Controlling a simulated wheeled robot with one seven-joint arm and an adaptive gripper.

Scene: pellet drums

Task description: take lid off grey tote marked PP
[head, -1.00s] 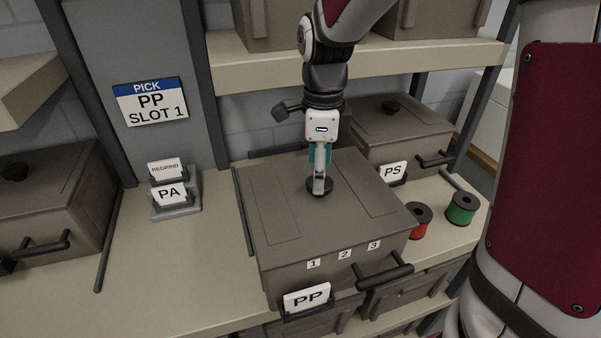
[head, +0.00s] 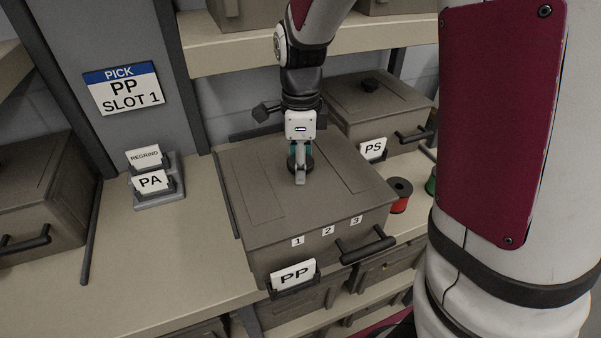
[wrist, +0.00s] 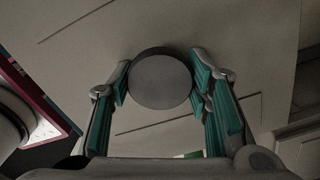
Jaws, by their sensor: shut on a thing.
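The grey tote marked PP (head: 330,262) stands on the shelf, with its PP card on the front and tags 1, 2 and 3 beside it. Its flat lid (head: 335,205) lies on top and looks level; I see no clear gap under it. My gripper (head: 300,172) points down over the middle of the lid, shut on its dark round knob (head: 311,161). In the wrist view the knob (wrist: 160,80) sits between the green finger pads (wrist: 165,95). The tote's inside is hidden.
A tote marked PS (head: 380,110) stands behind right, with a red spool (head: 400,197) near it. Another grey tote (head: 40,195) is at left. PA and REGRIND cards (head: 150,170) stand in a holder. Bare shelf (head: 150,260) lies left of the PP tote. A shelf (head: 230,55) runs above.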

